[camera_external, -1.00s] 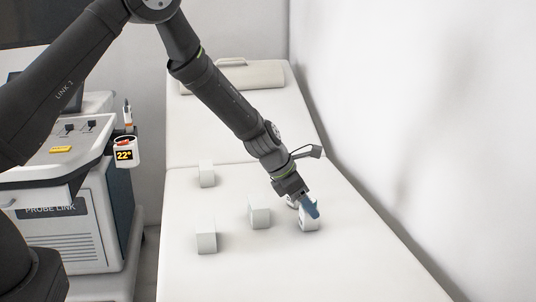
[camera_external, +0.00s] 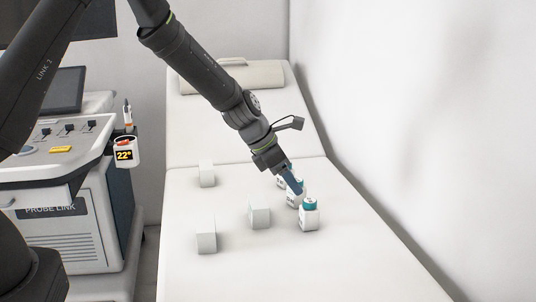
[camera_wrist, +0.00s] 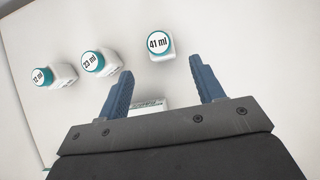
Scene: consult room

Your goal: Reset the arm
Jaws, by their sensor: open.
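My gripper (camera_external: 293,184) is above the couch in the external view, in front of part of the bottle group. In the wrist view its two blue fingers (camera_wrist: 160,74) are spread apart with nothing held. Three white bottles with teal caps show in the wrist view: one reading 41 ml (camera_wrist: 158,45) just beyond the fingertips, one reading 23 ml (camera_wrist: 103,63) and one that seems to read 12 ml (camera_wrist: 60,75) to the left. In the external view the nearest bottle (camera_external: 309,219) stands upright and clear of the fingers; those behind are partly hidden.
White blocks stand on the couch (camera_external: 330,275) at back left (camera_external: 207,175), middle (camera_external: 259,213) and front left (camera_external: 206,238). A white object (camera_wrist: 150,105) is partly hidden between the fingers in the wrist view. A wall is on the right, a cart (camera_external: 75,245) on the left.

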